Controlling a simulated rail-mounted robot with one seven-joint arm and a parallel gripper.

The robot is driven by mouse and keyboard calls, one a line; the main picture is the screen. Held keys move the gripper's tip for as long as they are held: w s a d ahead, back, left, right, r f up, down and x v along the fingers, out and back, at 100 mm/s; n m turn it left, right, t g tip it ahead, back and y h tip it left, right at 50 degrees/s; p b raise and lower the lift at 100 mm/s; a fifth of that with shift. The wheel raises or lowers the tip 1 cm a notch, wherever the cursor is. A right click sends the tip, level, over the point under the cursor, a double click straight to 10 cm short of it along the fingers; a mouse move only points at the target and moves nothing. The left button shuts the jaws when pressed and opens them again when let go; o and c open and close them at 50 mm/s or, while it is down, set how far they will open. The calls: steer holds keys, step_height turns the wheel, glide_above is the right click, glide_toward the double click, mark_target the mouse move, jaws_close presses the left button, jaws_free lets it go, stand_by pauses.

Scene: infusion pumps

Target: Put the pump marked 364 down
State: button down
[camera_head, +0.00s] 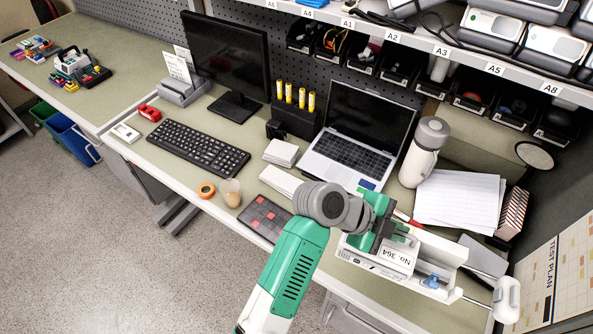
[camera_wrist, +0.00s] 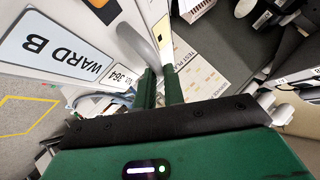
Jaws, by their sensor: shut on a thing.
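The white pump marked No. 364 (camera_head: 383,264) is at the front right of the desk, below my gripper (camera_head: 392,232). In the wrist view its 364 label (camera_wrist: 122,76) shows left of my gripper (camera_wrist: 160,86). The two green fingers are close together on a grey curved handle (camera_wrist: 136,45) beside this label. The gripper body hides much of the pump from above. I cannot tell whether the pump's underside touches anything. A large WARD B label (camera_wrist: 62,45) on a white surface lies left of the fingers in the wrist view.
A white tray-like piece (camera_head: 447,250) is close right of the pump. A laptop (camera_head: 352,140), white bottle (camera_head: 424,152) and paper stack (camera_head: 460,198) stand behind. A dark mat with red squares (camera_head: 265,217) lies left. A shelf (camera_head: 440,47) with bins runs above the back.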

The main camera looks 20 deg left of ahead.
mark_target(412, 247)
steer(key=shift+m+g, duration=0.5)
steer(key=shift+m, duration=0.1)
steer(key=d+f+b, duration=0.1)
steer(key=f, duration=0.1)
steer(key=d+f, duration=0.2)
steer(key=w+d+f+b, duration=0.1)
steer(key=d+f, duration=0.1)
steer(key=shift+d+f+b, duration=0.1)
steer(key=shift+f+b, duration=0.2)
step_height(412, 247, down, 10)
steer(key=b, duration=0.2)
steer(key=c, duration=1.5)
jaws_free()
steer(key=shift+f, duration=0.1)
steer(key=p+v, duration=0.1)
steer(key=v, duration=1.1)
steer(key=shift+p, duration=0.4)
steer(key=shift+f, duration=0.1)
